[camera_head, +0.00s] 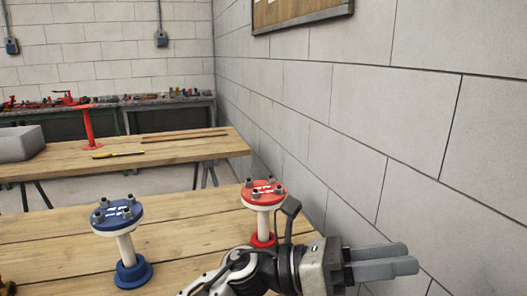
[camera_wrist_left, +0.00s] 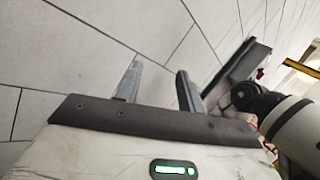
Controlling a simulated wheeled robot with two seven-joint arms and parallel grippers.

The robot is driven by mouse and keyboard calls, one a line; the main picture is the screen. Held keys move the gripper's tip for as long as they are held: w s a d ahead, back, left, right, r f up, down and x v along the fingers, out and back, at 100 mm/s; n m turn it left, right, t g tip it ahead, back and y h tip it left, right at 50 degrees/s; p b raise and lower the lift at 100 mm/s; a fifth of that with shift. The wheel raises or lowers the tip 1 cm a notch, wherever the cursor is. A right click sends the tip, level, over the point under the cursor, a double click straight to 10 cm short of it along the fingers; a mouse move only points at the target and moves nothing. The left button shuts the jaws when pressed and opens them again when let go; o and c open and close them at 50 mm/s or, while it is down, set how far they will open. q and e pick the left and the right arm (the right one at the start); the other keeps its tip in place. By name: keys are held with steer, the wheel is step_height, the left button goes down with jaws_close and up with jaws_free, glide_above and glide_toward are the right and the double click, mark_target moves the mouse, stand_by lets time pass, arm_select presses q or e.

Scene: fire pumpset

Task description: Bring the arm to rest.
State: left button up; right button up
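My left gripper (camera_head: 410,258) is at the lower right of the head view, its two grey fingers pointing right towards the block wall. In the left wrist view the fingers (camera_wrist_left: 158,72) stand apart with nothing between them, and only wall shows beyond. The left arm lies across the front of the wooden table, in front of the red-topped stand (camera_head: 263,192), and hides part of its red base. My right gripper is in neither view.
A blue-topped stand (camera_head: 117,213) is upright on the near wooden table (camera_head: 190,232). The block wall (camera_head: 420,140) rises close to the gripper on the right. Behind is a second table (camera_head: 180,152) with a yellow-handled tool (camera_head: 118,154) and a red stand (camera_head: 88,127).

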arm_select(q)
steer(key=w+a+f+n+t+y, duration=0.4)
steer(key=a+f+n+t, duration=0.25)
steer(key=n+t, duration=0.7)
steer(key=w+a+f+n+t+y, duration=0.4)
steer(key=a+n+t, duration=0.4)
steer(key=n, duration=1.1)
steer(key=s+a+f+n+g+y, duration=0.2)
steer(key=s+a+f+n, duration=0.3)
steer(key=f, duration=0.3)
steer(key=s+a+f+n+g+y, duration=0.2)
steer(key=s+a+f+n+y, duration=0.2)
steer(key=f, duration=0.4)
steer(key=s+a+f+n+g+y, duration=0.3)
steer(key=s+a+f+n, duration=0.3)
steer(key=f+n, duration=0.1)
steer(key=shift+s+a+f+y, duration=0.2)
steer(key=shift+s+f+y, duration=0.1)
steer(key=shift+f, duration=0.3)
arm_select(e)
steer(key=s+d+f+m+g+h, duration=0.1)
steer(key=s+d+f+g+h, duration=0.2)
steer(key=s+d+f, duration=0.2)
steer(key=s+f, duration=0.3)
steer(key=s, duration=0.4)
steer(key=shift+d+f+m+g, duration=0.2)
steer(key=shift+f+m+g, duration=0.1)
